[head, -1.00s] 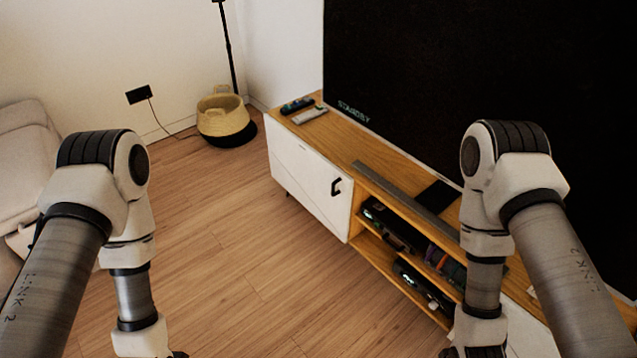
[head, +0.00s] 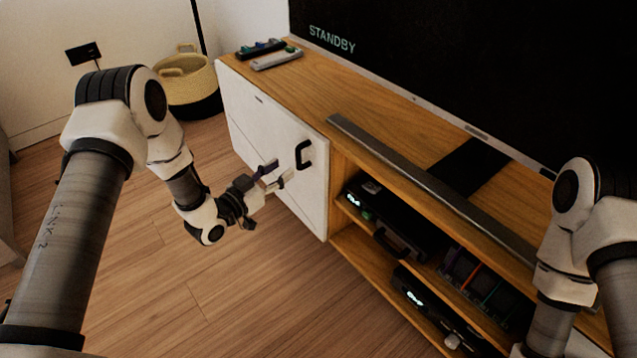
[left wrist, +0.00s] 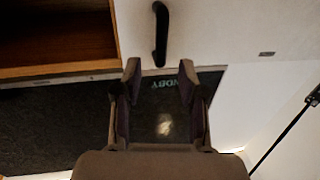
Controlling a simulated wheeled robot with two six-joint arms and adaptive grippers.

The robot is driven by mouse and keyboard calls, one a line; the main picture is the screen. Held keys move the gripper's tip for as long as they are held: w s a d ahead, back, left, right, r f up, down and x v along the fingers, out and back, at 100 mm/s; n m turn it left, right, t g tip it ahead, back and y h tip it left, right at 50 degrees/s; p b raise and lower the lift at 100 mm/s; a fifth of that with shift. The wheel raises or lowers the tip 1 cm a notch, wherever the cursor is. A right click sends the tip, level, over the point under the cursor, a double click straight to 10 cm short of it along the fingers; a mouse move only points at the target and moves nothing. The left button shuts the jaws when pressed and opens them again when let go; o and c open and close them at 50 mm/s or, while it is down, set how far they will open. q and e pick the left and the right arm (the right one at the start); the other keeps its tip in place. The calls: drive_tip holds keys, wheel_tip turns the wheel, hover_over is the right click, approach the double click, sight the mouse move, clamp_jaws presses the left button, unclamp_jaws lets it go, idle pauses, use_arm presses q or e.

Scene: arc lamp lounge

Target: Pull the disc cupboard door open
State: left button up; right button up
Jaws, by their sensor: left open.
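The white disc cupboard door (head: 262,130) is at the left end of the wooden TV unit and looks shut. Its black bar handle (head: 304,154) is near the door's right edge. In the left wrist view the handle (left wrist: 160,35) stands just beyond the fingertips, roughly in line with the gap between them. My left gripper (head: 277,174) is open and empty, in front of the door and a little left of the handle, apart from it. The fingers also show in the left wrist view (left wrist: 160,66). My right arm comes in at the right, with its gripper out of frame.
Open shelves (head: 345,240) with devices and disc cases adjoin the door on the right. A soundbar (head: 430,190) and remotes (head: 275,58) lie on top, below a large TV (head: 430,60). A basket (head: 188,82) stands behind left. The floor before the door is clear.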

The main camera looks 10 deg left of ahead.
sight(299, 165)
use_arm(q)
drive_tip(key=b+x, duration=0.1)
drive_tip(key=x, duration=0.1)
drive_tip(key=b+x, duration=0.1)
drive_tip(key=x, duration=0.1)
drive_tip(key=f+b+x, duration=0.1)
drive_tip(key=x, duration=0.2)
drive_tip(key=shift+a, duration=0.1)
drive_tip(key=shift+w+r, duration=0.2)
drive_tip(key=shift+w, duration=0.1)
clamp_jaws()
use_arm(e)
wheel_tip(299, 165, down, 4)
drive_tip(key=shift+s+f, duration=0.1)
drive_tip(key=shift+f, duration=0.15)
